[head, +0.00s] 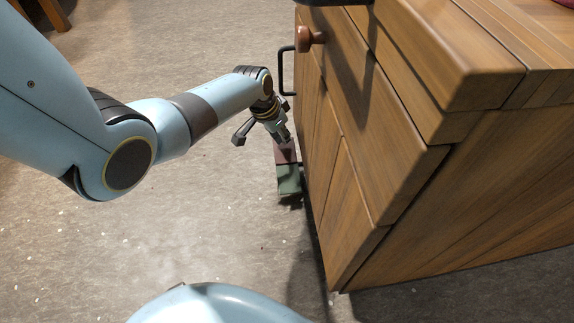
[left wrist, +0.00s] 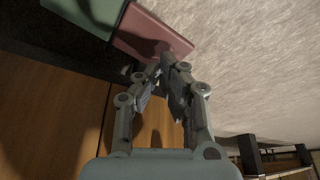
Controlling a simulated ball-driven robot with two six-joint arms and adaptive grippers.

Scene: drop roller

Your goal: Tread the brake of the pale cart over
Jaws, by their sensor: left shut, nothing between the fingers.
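The cart (head: 400,130) is a wooden drawer cabinet on the right of the head view; its wood looks mid-brown. A brake pedal stands out low at its left side. It has a dull red half (head: 286,156) and a green half (head: 289,181), the green nearer to me. The red half (left wrist: 150,38) and green half (left wrist: 92,10) also show in the left wrist view. My left gripper (head: 284,138) is shut and empty, its fingertips (left wrist: 168,62) at the edge of the red half. I cannot tell whether they touch it, nor which half sits lower.
A black bar handle (head: 283,72) and a round wooden knob (head: 308,38) stick out from the cart's front, near my left wrist. The speckled floor (head: 200,230) left of the cart is clear. A wooden furniture leg (head: 54,14) shows far back left.

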